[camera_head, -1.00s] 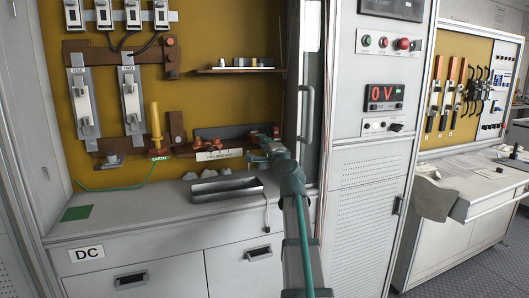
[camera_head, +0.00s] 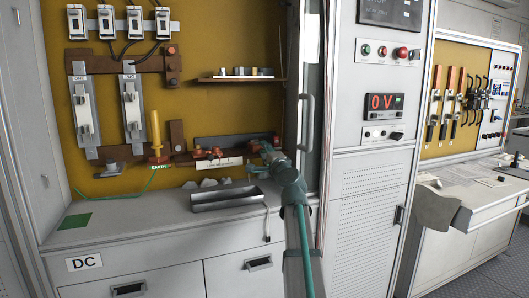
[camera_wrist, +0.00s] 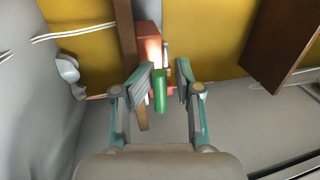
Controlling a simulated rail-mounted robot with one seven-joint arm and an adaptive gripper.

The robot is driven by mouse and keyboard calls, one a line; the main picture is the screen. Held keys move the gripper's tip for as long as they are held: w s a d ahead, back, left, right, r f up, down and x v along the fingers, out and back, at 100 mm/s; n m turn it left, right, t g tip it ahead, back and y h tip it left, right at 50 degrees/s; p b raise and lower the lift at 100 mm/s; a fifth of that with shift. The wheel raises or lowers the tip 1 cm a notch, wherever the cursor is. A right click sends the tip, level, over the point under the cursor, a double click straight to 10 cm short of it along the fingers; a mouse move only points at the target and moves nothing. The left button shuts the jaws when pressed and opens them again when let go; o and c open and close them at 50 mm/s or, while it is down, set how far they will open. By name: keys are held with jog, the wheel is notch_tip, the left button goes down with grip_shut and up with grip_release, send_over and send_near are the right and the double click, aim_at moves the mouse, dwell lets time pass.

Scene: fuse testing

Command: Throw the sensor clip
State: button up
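My gripper (camera_wrist: 163,82) is open in the wrist view. A small green cylinder (camera_wrist: 159,92) stands between its two fingers, with narrow gaps on both sides. A red-orange block (camera_wrist: 150,50) lies just beyond it on a brown bar. I cannot tell for certain whether the green piece is part of the sensor clip. In the head view my gripper (camera_head: 258,147) reaches the back panel beside red fittings (camera_head: 208,152); its fingers are too small there to judge.
A brown shelf (camera_head: 240,79) juts from the yellow panel above; a brown board (camera_wrist: 280,45) shows at upper right in the wrist view. A yellow handle (camera_head: 155,130) stands to the left. The voltage display (camera_head: 384,101) reads 0 V.

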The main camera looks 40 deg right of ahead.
jog(key=shift+s+f, duration=0.1)
jog(key=shift+s, duration=0.05)
jog(key=v, duration=0.7)
jog(key=shift+s, duration=0.35)
jog(key=shift+a, duration=0.1)
